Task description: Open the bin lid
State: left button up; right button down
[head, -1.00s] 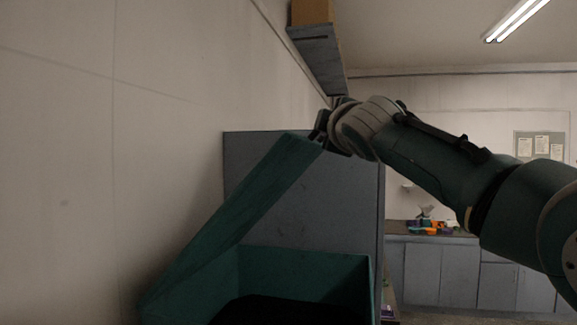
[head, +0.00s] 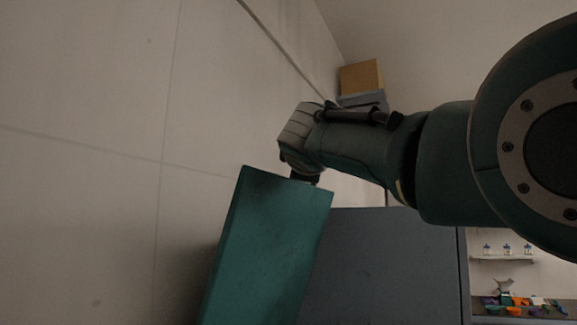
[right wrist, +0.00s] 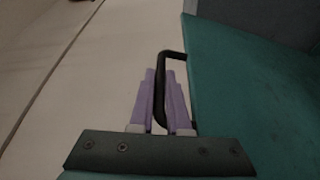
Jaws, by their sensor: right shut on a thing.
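The green bin lid (head: 265,250) stands steeply raised near the wall in the head view. My right arm reaches in from the right to its top edge. In the right wrist view the lid (right wrist: 245,85) fills the right side, and a black handle (right wrist: 172,53) sticks out from its edge. My right gripper (right wrist: 160,80), with purple fingers, is shut on this handle. In the head view the fingers are mostly hidden behind the wrist. The bin's body is out of the head view, and my left gripper is not in view.
A pale wall (head: 90,160) runs close along the left of the lid. A grey panel (head: 380,265) stands behind the lid. A brown box (head: 361,77) sits on a high shelf. A counter with small coloured items (head: 515,310) is far right.

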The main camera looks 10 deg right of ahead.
jog(key=shift+d+f, duration=0.15)
jog(key=shift+d, duration=0.15)
jog(key=c, duration=1.2)
grip_release()
jog(key=shift+c, duration=0.2)
jog(key=o, duration=0.4)
jog(key=shift+a, duration=0.15)
jog(key=shift+c, duration=0.2)
jog(key=shift+s+a+b, duration=0.1)
jog(key=shift+s+b, duration=0.05)
jog(key=shift+b, duration=0.2)
jog(key=s+a+b, duration=0.1)
jog(key=s+b, duration=0.8)
jog(key=b, duration=0.1)
jog(key=shift+s+a+f, duration=0.2)
jog(key=shift+s+f, duration=0.05)
